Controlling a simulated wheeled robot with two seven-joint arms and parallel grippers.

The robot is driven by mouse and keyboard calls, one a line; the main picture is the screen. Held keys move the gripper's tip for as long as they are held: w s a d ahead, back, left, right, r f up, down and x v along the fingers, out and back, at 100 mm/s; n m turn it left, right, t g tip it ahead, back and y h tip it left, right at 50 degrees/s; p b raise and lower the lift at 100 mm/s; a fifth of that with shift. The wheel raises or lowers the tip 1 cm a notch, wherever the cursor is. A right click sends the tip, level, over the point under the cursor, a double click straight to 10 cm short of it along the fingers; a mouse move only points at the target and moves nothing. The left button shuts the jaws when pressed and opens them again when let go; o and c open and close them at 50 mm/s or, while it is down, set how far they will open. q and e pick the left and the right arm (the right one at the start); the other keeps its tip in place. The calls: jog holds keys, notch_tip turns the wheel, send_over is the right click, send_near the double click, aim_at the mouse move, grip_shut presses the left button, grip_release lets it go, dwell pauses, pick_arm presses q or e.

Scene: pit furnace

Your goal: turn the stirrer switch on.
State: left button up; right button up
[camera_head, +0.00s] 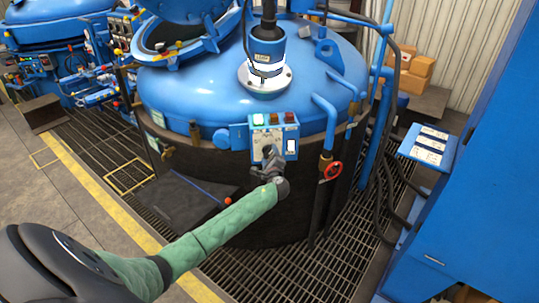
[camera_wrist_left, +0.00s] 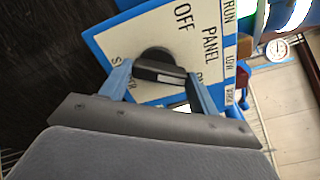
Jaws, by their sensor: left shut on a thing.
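The control panel (camera_head: 257,142) is a small blue-edged box with a pale face on the front of the blue furnace. In the left wrist view its face (camera_wrist_left: 120,44) carries the words OFF and PANEL and a partly covered word starting with S. The black stirrer switch knob (camera_wrist_left: 158,69) sits on this face, with a pale mark towards its lower right end. My left gripper (camera_head: 269,154) is at the panel, its blue fingers on both sides of the knob and shut on it. In the head view the gripper hides the knob. My right gripper is not in view.
Indicator lamps (camera_head: 273,119) line the panel's top. A red valve wheel (camera_head: 333,170) and blue pipes stand right of it. A dark box (camera_head: 185,200) lies on the grating at lower left. A tall blue cabinet (camera_head: 475,190) fills the right side.

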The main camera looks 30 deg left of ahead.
pick_arm(q)
jog(key=shift+d+f+m+p, duration=0.15)
jog(key=shift+m+p, duration=0.35)
jog(key=shift+m, duration=0.9)
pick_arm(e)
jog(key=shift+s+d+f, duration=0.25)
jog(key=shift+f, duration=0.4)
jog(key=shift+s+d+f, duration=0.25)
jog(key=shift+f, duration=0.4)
pick_arm(q)
jog(key=o, duration=1)
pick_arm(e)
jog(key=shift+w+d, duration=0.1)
pick_arm(q)
jog(key=shift+b+v, duration=1.4)
jog(key=shift+v, duration=2.45)
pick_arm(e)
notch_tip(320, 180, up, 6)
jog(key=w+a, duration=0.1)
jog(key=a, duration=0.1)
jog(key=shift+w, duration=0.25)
